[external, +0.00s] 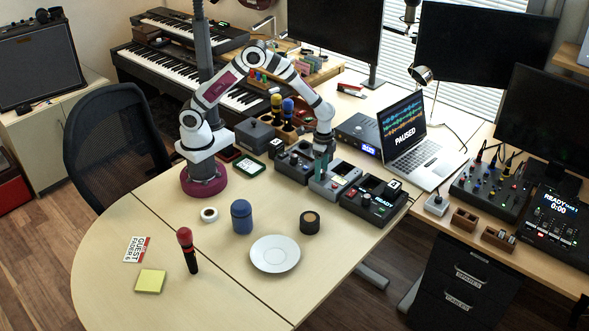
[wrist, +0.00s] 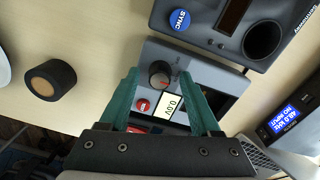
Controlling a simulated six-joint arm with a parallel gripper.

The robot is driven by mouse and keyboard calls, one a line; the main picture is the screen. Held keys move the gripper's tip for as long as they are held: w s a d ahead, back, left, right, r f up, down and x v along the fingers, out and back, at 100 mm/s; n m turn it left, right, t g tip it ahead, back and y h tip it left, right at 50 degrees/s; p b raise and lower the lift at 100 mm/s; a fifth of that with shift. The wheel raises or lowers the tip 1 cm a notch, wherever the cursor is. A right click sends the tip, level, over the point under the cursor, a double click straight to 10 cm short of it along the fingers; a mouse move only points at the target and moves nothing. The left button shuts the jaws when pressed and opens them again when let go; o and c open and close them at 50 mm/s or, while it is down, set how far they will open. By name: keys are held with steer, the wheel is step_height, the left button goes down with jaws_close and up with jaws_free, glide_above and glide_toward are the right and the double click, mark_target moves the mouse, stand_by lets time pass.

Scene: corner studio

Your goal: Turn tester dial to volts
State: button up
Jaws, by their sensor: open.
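The tester (external: 335,181) is a grey box in the row of devices on the desk, below my gripper (external: 321,168). In the wrist view, the tester (wrist: 151,52) carries a dark round dial (wrist: 159,74) with a red mark, a small white display (wrist: 171,106) that appears to read 0.0V, and a red button (wrist: 141,104). My gripper (wrist: 159,79) is open, with one green finger on each side of the dial. I cannot tell whether the fingers touch it. The dial's position labels are not readable.
A dark device with a blue SYNC button (wrist: 179,19) stands close beside the tester. A laptop (external: 409,138) and an audio interface (external: 358,133) stand behind. A dark roll (external: 310,222) and a saucer (external: 275,254) lie in front.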

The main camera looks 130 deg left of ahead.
mark_target(322, 171)
step_height(322, 171, up, 16)
steer(key=shift+a, duration=0.15)
steer(key=shift+f, duration=0.1)
steer(key=s+d+r+m, duration=0.2)
steer(key=s+d+r, duration=0.15)
steer(key=d, duration=0.65)
steer(key=s+d+f+m+y, duration=0.1)
steer(key=s+d+m, duration=0.2)
steer(key=s+d, duration=0.3)
steer(key=s+d+f+m+y, duration=0.1)
steer(key=s+d+f+m, duration=0.1)
steer(key=s+d, duration=0.4)
steer(key=s+m, duration=0.1)
steer(key=s, duration=0.4)
steer(key=shift+s+d+f, duration=0.15)
steer(key=shift+s+f, duration=0.05)
